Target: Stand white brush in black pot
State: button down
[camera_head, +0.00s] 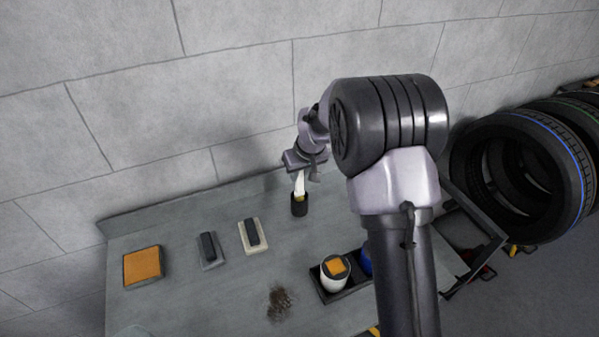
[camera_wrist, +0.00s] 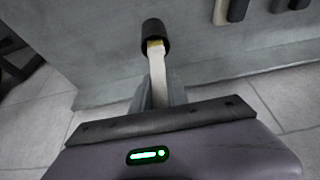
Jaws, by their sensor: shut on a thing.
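The white brush (camera_head: 299,184) hangs from my gripper (camera_head: 302,168) with its yellowish end down, nearly upright. The black pot (camera_head: 299,208) stands on the grey bench directly below it. The brush's yellowish end is at the pot's mouth; I cannot tell how far inside it is. In the wrist view the brush (camera_wrist: 158,75) runs from my gripper (camera_wrist: 160,97) to the mouth of the black pot (camera_wrist: 154,33). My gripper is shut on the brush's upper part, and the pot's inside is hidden.
On the grey bench (camera_head: 190,285), an orange-topped block (camera_head: 143,266) and two dark-handled tools (camera_head: 210,250) (camera_head: 254,234) lie left of the pot. A black tray (camera_head: 325,296) with a white container (camera_head: 335,274) and a blue one (camera_head: 366,262) is in front. Tyres (camera_head: 530,170) stand right.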

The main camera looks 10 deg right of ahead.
jog(key=shift+f+b, duration=0.35)
jog(key=shift+f, duration=0.4)
jog(key=c, duration=1.2)
grip_release()
jog(key=shift+r, duration=0.1)
jog(key=p+v, duration=0.4)
jog(key=v, duration=1.3)
jog(key=shift+r+p, duration=0.2)
jog(key=shift+p, duration=0.15)
